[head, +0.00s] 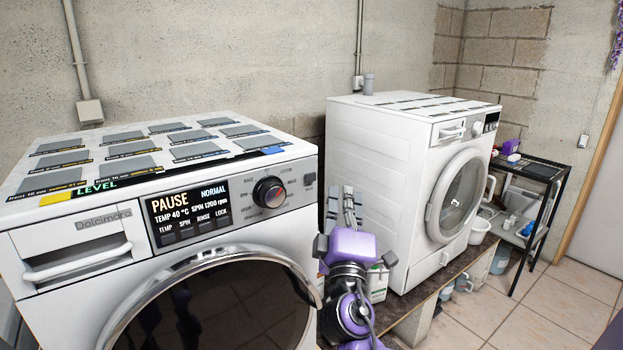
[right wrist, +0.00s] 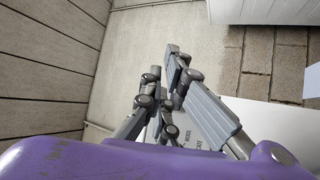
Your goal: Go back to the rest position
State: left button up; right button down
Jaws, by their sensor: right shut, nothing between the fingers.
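My right gripper (head: 344,203) is raised in the head view, its purple wrist below and its grey fingers pointing up. It is in front of the gap between two white washing machines. Its fingers are shut with nothing between them. In the right wrist view the gripper (right wrist: 172,75) also shows, with its grey fingers close together. The near washing machine (head: 60,300) fills the left of the head view. Its display (head: 186,211) reads PAUSE. My left gripper is not in view.
The second washing machine (head: 375,150) stands right of my gripper on a low plinth (head: 455,275). Grey plates (head: 130,165) and a yellow block (head: 58,197) lie on the near machine. A black shelf rack (head: 540,185) stands far right. Tiled floor (head: 560,310) is clear at lower right.

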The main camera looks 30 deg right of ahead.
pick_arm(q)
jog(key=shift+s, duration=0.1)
